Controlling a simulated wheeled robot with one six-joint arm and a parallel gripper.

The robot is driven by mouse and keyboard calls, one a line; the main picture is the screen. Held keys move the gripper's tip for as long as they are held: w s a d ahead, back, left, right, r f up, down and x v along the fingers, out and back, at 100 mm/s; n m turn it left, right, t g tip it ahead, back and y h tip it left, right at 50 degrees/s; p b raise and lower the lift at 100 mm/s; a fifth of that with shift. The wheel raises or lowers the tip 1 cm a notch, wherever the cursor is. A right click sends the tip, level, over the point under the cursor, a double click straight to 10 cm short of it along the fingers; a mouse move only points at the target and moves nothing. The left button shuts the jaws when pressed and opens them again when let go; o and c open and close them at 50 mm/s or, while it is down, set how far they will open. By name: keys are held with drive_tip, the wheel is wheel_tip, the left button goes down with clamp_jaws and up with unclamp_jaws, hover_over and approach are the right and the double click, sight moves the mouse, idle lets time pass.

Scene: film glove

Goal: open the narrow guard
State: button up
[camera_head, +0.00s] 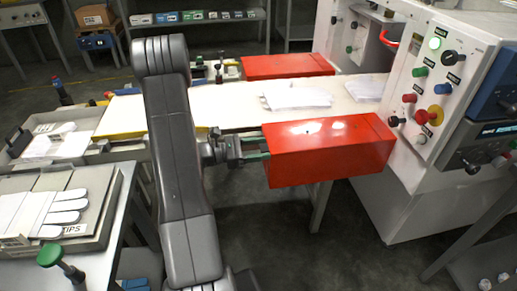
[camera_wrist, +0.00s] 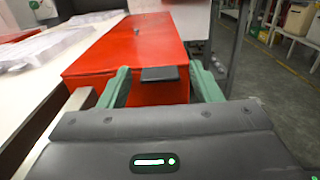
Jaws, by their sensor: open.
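Two red box-like guards flank the pale conveyor bed (camera_head: 226,112): a near one (camera_head: 330,150) and a far one (camera_head: 287,66). I cannot tell for sure which is called narrow. Both lids look down. My gripper (camera_head: 262,146) is at the left end of the near guard. In the wrist view, my green fingers (camera_wrist: 160,70) are open, one on each side of a dark flat tab (camera_wrist: 160,75) at the end of the red guard (camera_wrist: 138,42). Whether the fingers touch the tab or the guard I cannot tell.
A white machine with a control panel (camera_head: 437,75) of knobs and buttons stands at the right. White film pieces (camera_head: 297,95) lie on the bed. A grey tray (camera_head: 92,232) with white glove shapes is at the left. Open floor lies below the near guard.

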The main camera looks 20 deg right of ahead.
drive_tip(key=shift+c, duration=0.2)
clamp_jaws()
drive_tip(key=w+d+r+n+p, duration=0.1)
drive_tip(key=w+r+n+p, duration=0.4)
drive_tip(key=n+p, duration=0.3)
drive_tip(key=w+d+r+n+p, duration=0.1)
drive_tip(key=w+r+n+p, duration=0.4)
drive_tip(key=p, duration=0.7)
drive_tip(key=shift+d+r+n, duration=0.15)
drive_tip(key=shift+r+n, duration=1.1)
drive_tip(key=shift+n, duration=0.15)
drive_tip(key=shift+o, duration=0.2)
unclamp_jaws()
